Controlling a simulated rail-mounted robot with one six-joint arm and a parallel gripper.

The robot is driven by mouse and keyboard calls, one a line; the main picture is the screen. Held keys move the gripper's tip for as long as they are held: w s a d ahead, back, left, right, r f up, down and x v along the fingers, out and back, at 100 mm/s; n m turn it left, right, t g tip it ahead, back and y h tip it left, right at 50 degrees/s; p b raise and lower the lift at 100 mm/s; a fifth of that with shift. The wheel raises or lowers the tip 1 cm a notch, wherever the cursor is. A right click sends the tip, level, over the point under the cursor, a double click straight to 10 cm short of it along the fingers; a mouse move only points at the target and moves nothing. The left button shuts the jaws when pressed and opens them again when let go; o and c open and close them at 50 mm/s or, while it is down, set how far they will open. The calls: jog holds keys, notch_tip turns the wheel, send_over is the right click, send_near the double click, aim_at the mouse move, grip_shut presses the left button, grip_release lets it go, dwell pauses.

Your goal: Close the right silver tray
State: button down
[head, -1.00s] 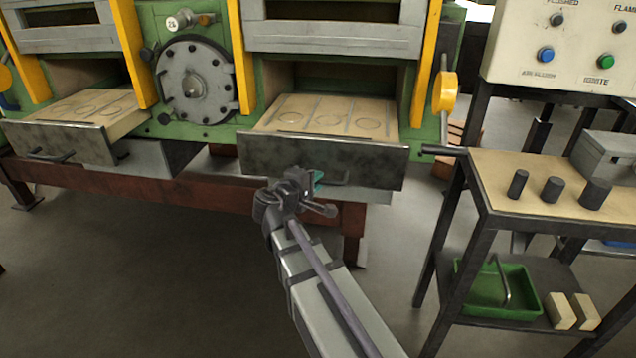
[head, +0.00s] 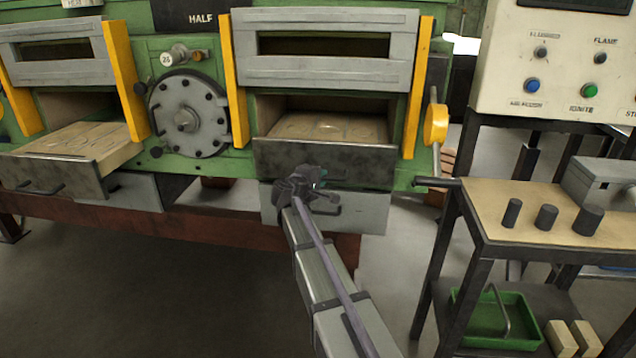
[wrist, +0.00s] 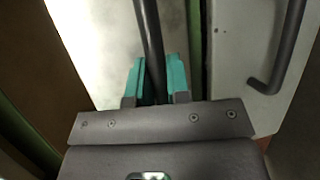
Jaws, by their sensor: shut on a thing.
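The right silver tray (head: 350,165) has a mottled steel front and a sand-coloured bed. It sits below the right furnace door, partly pulled out, with part of the bed showing in front of the opening. My gripper (head: 317,180) is at the tray's front, and the arm hides part of its lower edge. In the wrist view, the teal fingers of my gripper (wrist: 156,75) are shut on the tray's dark bar handle (wrist: 149,30), one finger on each side. The bright tray front (wrist: 95,45) lies behind it.
A pale grey drawer (head: 365,214) with a dark handle (wrist: 285,60) lies just below the tray. A second tray (head: 55,178) stands open at left. A workbench (head: 545,238) with dark cylinders stands close at right. The floor in front is clear.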

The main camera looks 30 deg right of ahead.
jog(key=shift+w+r, duration=0.1)
jog(key=shift+w, duration=0.2)
jog(key=c, duration=1.3)
grip_release()
jog(key=shift+d, duration=0.15)
jog(key=shift+c, duration=0.2)
jog(key=shift+o, duration=1.2)
jog(key=shift+s, duration=0.1)
jog(key=p+v, duration=0.2)
jog(key=v, duration=0.8)
jog(key=shift+s+a, duration=0.25)
jog(key=shift+a, duration=0.1)
